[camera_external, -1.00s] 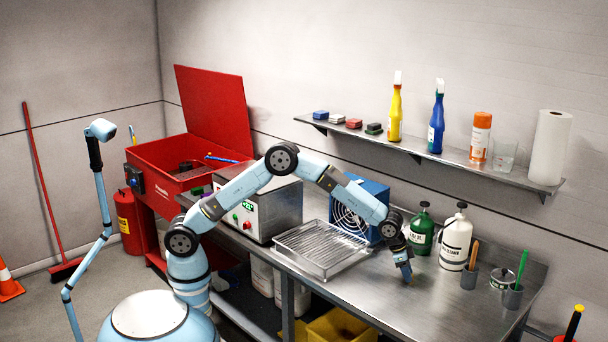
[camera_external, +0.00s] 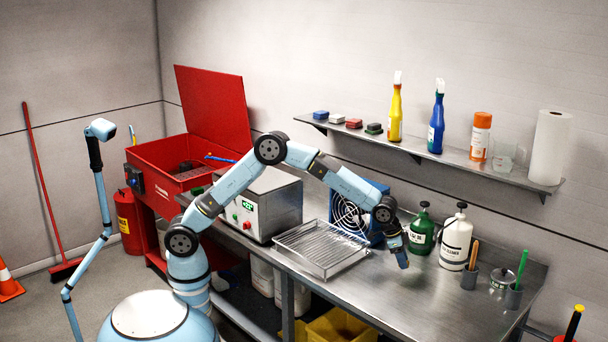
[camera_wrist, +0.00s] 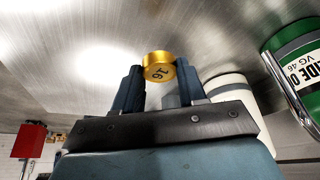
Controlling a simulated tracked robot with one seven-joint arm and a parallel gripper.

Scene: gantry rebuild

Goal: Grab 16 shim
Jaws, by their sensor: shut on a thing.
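The 16 shim (camera_wrist: 158,66) is a small gold disc with "16" on its face. In the wrist view it sits between the two dark fingertips of my gripper (camera_wrist: 154,80), which is shut on it. In the external view my gripper (camera_external: 402,262) points down above the steel bench (camera_external: 425,305), to the right of the wire-rack tray. The shim cannot be made out in the external view.
The rack tray (camera_external: 320,248) and a blue fan unit (camera_external: 347,215) stand left of my gripper. A green bottle (camera_external: 422,232) and a white bottle (camera_external: 456,243) stand behind and to the right. A pen cup (camera_external: 470,277) is further right. The front bench is clear.

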